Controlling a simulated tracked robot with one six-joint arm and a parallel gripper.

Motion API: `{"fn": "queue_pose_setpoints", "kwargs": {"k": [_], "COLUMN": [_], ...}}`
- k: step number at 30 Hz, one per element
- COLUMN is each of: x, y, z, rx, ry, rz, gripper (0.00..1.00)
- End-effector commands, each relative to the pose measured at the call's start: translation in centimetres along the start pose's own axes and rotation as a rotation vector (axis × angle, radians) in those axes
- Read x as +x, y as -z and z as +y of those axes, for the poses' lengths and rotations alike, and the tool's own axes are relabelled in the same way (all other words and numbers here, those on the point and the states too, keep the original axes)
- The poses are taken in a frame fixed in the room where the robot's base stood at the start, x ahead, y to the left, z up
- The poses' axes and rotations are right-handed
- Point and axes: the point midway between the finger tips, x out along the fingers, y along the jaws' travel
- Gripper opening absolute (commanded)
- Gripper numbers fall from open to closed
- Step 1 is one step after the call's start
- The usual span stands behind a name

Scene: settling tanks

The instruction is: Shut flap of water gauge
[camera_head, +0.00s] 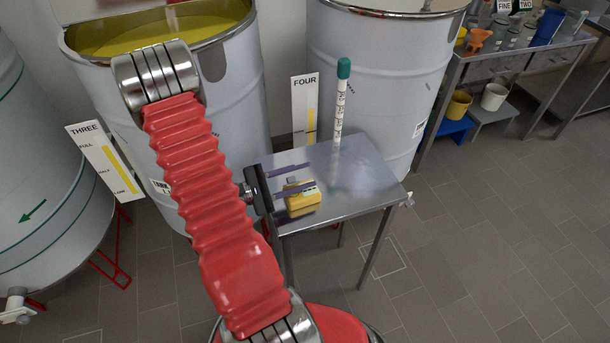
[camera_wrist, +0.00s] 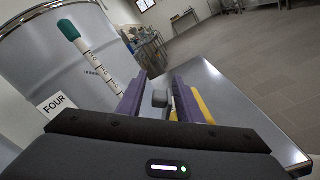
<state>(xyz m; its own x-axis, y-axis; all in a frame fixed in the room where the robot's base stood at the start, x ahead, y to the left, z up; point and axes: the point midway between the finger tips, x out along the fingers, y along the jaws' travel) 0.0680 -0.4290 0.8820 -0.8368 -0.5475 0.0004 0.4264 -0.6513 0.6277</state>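A small yellow device (camera_head: 301,204), which I take to be the water gauge, sits on the small metal table (camera_head: 365,175). It has a pale face on its right side and a small grey part (camera_head: 291,181) at its top. I cannot tell clearly whether that grey part is the flap. My gripper (camera_head: 312,175) has two purple fingers, apart and empty, over the device, partly covering it. In the wrist view, the grey part (camera_wrist: 160,98) shows between the open fingers, and the yellow body (camera_wrist: 203,107) shows beside the right finger, mostly hidden.
A white marked stick with a green cap (camera_head: 340,100) stands upright on the table behind my gripper. Large pale tanks (camera_head: 375,70) stand close behind. A label reading FOUR (camera_head: 305,108) is behind the table. The table's right part and the floor (camera_head: 480,230) are clear.

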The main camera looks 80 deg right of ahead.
Motion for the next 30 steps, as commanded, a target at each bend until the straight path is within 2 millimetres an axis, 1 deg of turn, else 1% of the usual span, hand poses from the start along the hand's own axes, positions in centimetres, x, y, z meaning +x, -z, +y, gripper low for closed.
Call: {"fn": "queue_pose_setpoints", "kwargs": {"k": [1, 4, 14, 27, 30], "x": [0.44, 0.88, 1.04, 1.03, 1.03], "y": [-0.04, -0.02, -0.01, 0.00, 0.00], "z": [-0.05, -0.02, -0.02, -0.02, -0.02], "rx": [0.000, 0.000, -0.001, -0.001, -0.001], "ry": [0.002, 0.000, 0.000, 0.000, 0.000], "rz": [-0.001, 0.000, 0.000, 0.000, 0.000], "gripper": [0.33, 0.33, 0.32, 0.01, 0.00]}}
